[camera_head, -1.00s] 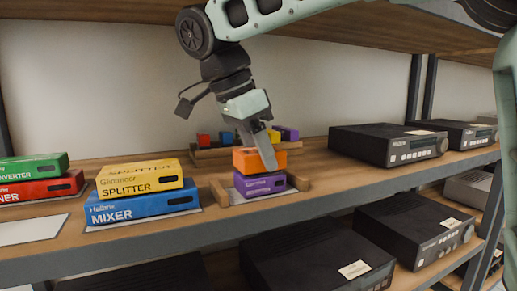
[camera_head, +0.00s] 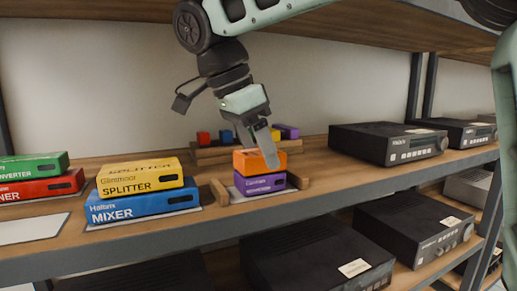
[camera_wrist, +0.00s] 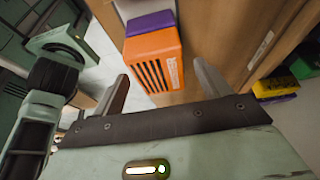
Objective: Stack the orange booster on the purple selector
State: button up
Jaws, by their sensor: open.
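The orange booster (camera_head: 246,162) rests on top of the purple selector (camera_head: 260,184) on the shelf, and the two look roughly aligned. In the wrist view the orange booster (camera_wrist: 154,62) lies ahead of my fingers, with part of the purple selector (camera_wrist: 150,24) showing beyond it. My gripper (camera_head: 271,155) is just above and in front of the stack. In the wrist view its fingers (camera_wrist: 160,85) are spread wide, with nothing held between them.
Wooden side pieces (camera_head: 219,192) flank the stack. A wooden rack with small coloured blocks (camera_head: 227,137) stands behind. The yellow splitter (camera_head: 140,176) lies on the blue mixer (camera_head: 140,206) to the left. A black device (camera_head: 385,145) stands to the right.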

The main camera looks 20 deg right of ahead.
jog(key=p+v, duration=0.1)
jog(key=v, duration=0.3)
jog(key=shift+a+r+p, duration=0.15)
jog(key=shift+a+p, duration=0.2)
jog(key=shift+a, duration=0.45)
jog(key=a+p, duration=0.2)
jog(key=a, duration=0.8)
jog(key=shift+a, duration=0.25)
